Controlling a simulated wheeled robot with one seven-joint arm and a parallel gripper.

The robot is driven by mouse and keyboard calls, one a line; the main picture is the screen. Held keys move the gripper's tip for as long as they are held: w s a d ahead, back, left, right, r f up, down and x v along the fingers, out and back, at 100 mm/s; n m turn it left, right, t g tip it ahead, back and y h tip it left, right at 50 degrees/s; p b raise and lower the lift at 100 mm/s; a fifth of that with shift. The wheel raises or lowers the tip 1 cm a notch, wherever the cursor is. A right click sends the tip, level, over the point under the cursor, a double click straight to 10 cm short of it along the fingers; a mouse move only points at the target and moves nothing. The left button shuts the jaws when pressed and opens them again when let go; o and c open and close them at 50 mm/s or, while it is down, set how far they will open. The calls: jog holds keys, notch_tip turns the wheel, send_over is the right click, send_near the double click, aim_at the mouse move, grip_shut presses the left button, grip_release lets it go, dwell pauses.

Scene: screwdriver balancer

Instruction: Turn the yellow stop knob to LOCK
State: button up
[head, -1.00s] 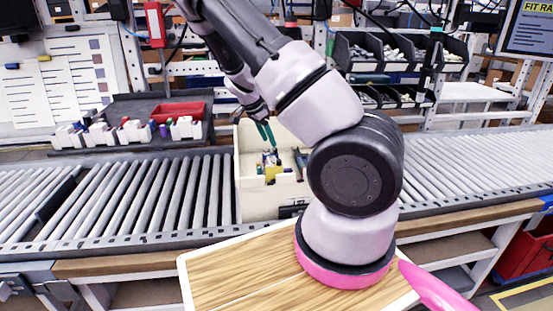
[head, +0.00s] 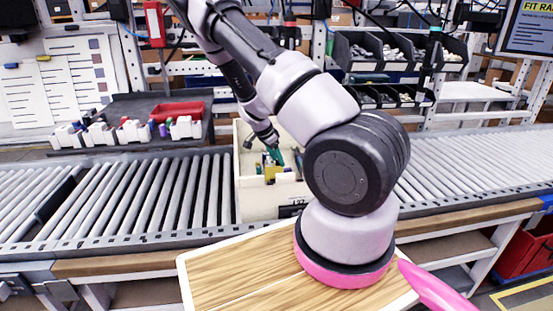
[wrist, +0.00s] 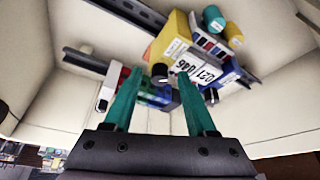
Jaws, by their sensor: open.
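A yellow block (wrist: 172,42) with a printed label stands among the modules inside a cream bin (head: 262,207). It also shows as a small yellow patch in the head view (head: 271,175). A black round knob (wrist: 160,73) sits at the block's lower end in the wrist view; its setting and any LOCK mark cannot be read. My gripper (wrist: 157,84) has two teal fingers, spread apart with nothing held between them. The knob lies between the fingertips in the picture, and I see no contact. In the head view my gripper (head: 273,157) is down inside the bin.
Green, blue, red and white modules (wrist: 150,95) crowd around the yellow block on dark rails. The bin walls enclose the space. The bin sits on a roller conveyor (head: 160,190); a grey tray with a red box (head: 178,112) is behind left.

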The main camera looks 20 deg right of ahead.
grip_shut()
jog(key=shift+n, duration=0.3)
jog(key=n, duration=0.2)
jog(key=n+t, duration=0.1)
jog(key=shift+s+d+n+t+y, duration=0.1)
jog(key=shift+s+n+t+y, duration=0.1)
jog(key=shift+n+t+y, duration=0.15)
jog(key=n, duration=0.2)
jog(key=n+t+y, duration=0.1)
jog(key=n, duration=0.1)
jog(key=shift+s+d+n, duration=0.15)
jog(key=shift+n, duration=0.2)
jog(key=n+y, duration=0.1)
jog(key=n, duration=0.1)
jog(key=n+t, duration=0.1)
jog(key=n, duration=0.1)
jog(key=shift+d+y, duration=0.15)
jog(key=shift+y, duration=0.2)
jog(key=n, duration=0.2)
jog(key=n+y, duration=0.1)
jog(key=n, duration=0.1)
jog(key=shift+d+n+y, duration=0.1)
jog(key=shift+n+y, duration=0.2)
jog(key=shift+n, duration=0.3)
